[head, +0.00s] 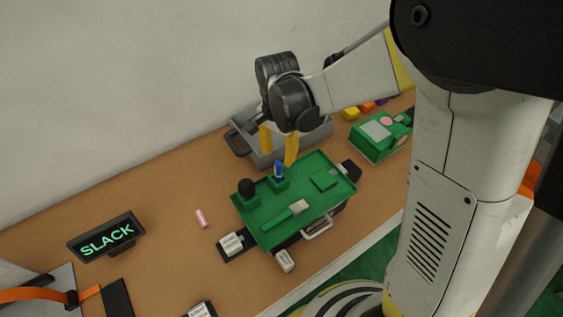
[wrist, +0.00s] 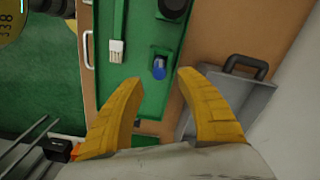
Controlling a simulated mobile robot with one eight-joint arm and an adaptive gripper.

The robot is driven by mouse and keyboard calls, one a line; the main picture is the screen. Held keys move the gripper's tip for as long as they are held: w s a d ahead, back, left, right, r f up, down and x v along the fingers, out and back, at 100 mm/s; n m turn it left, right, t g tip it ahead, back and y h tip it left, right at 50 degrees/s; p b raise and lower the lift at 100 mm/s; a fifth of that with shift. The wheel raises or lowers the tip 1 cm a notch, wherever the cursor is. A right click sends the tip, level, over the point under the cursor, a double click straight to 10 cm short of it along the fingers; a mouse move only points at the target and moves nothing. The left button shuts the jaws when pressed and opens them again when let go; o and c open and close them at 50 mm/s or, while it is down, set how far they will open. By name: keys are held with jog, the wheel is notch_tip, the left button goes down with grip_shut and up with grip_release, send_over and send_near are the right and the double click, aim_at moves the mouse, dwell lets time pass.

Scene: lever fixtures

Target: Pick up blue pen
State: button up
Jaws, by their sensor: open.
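The blue pen (head: 279,170) stands upright in a small green holder on the green tray (head: 262,224). In the wrist view the blue pen (wrist: 159,68) shows end-on as a short blue tip just ahead of the gap between my fingers. My gripper (head: 278,148) has two yellow fingers pointing down, spread apart and empty, above the pen. In the wrist view my gripper (wrist: 161,80) is also open, with a finger on each side of the pen's line. The fingers do not appear to touch the pen.
A black knob (head: 246,187) stands left of the pen on the tray. A grey bin (head: 318,136) sits close behind. A green box with pink buttons (head: 377,138) is at right. A pink piece (head: 202,218) and a SLACK sign (head: 106,238) lie left, with bare table between.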

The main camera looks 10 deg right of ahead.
aim_at(279, 172)
jog(key=f, duration=0.3)
jog(key=shift+a, duration=0.2)
notch_tip(279, 172, down, 6)
jog(key=shift+d+r+b, duration=0.15)
jog(key=shift+r+b, duration=0.05)
jog(key=shift+b, duration=0.9)
jog(key=shift+c, duration=0.6)
grip_shut()
